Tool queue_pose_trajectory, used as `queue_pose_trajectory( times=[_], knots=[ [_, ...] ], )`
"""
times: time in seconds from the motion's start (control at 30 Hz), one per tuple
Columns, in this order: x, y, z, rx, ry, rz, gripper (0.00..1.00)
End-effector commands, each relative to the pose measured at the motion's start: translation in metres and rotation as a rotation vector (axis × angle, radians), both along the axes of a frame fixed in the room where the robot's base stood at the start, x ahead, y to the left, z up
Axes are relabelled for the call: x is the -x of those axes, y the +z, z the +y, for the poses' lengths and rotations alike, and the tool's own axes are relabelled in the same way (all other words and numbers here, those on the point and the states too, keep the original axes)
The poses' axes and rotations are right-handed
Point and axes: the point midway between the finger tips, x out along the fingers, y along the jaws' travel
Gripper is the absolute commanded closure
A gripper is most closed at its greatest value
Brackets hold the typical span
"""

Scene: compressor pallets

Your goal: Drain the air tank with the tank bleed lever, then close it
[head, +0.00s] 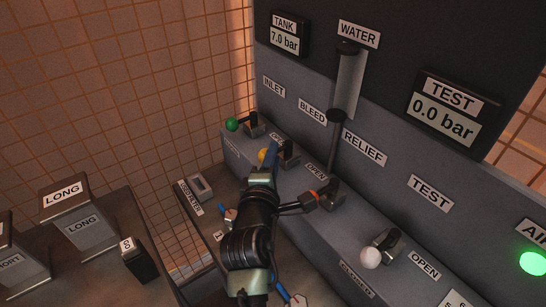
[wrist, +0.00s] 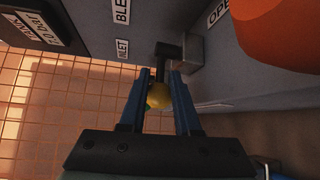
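The bleed lever's yellow ball knob (head: 263,154) sits below the BLEED label (head: 312,111) in the head view, partly covered by my gripper. In the wrist view the yellow knob (wrist: 159,95) sits between my gripper's blue fingers (wrist: 160,80) and fills the gap, so the gripper (head: 268,158) looks shut on it. The lever's dark stem (wrist: 161,66) runs from the knob to its valve block (wrist: 187,50). The tank gauge (head: 286,36) reads 7.0 bar.
A green-knobbed lever (head: 232,124) is left of the bleed lever; an orange-marked lever (head: 315,195) and a white-knobbed lever (head: 370,257) are to the right. The test gauge (head: 444,110) reads 0.0 bar. A green light (head: 533,262) glows at right. Blocks marked LONG (head: 67,196) stand at left.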

Motion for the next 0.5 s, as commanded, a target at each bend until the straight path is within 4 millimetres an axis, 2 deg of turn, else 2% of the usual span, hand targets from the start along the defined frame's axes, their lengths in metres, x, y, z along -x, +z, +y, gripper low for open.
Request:
queue_pose_trajectory(
  times=[0.03,0.1,0.5],
  knots=[
    [0.0001,0.0000,0.0008,0.000,0.002,0.000,0.89],
    [0.0000,0.0000,0.0011,0.000,0.002,0.000,1.00],
    [0.0001,-0.0005,0.0057,-0.002,0.011,0.000,1.00]
  ],
)
